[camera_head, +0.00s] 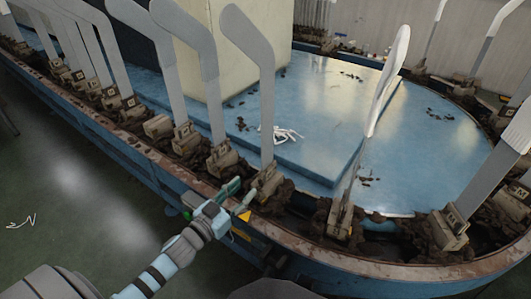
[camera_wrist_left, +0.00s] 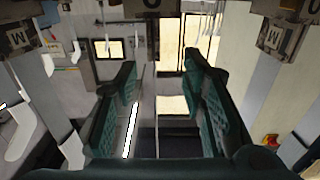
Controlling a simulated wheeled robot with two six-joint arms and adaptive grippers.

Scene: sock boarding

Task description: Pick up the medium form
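Grey sock forms stand on tan blocks along the rim of the blue boarding machine. The closest form (camera_head: 267,110) to my left gripper (camera_head: 238,198) rises from a block (camera_head: 268,182) just to its right. My left gripper is beside this block and appears apart from it. In the left wrist view its green fingers (camera_wrist_left: 160,95) are spread, with no clear object held between them. Blocks marked M show there at left (camera_wrist_left: 17,38) and right (camera_wrist_left: 274,36). My right gripper is not in view.
More forms stand close together at the left (camera_head: 115,60). One form (camera_head: 385,80) to the right has a pale top. The blue deck (camera_head: 330,110) has dark scraps on it. A cream box (camera_head: 240,60) stands behind.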

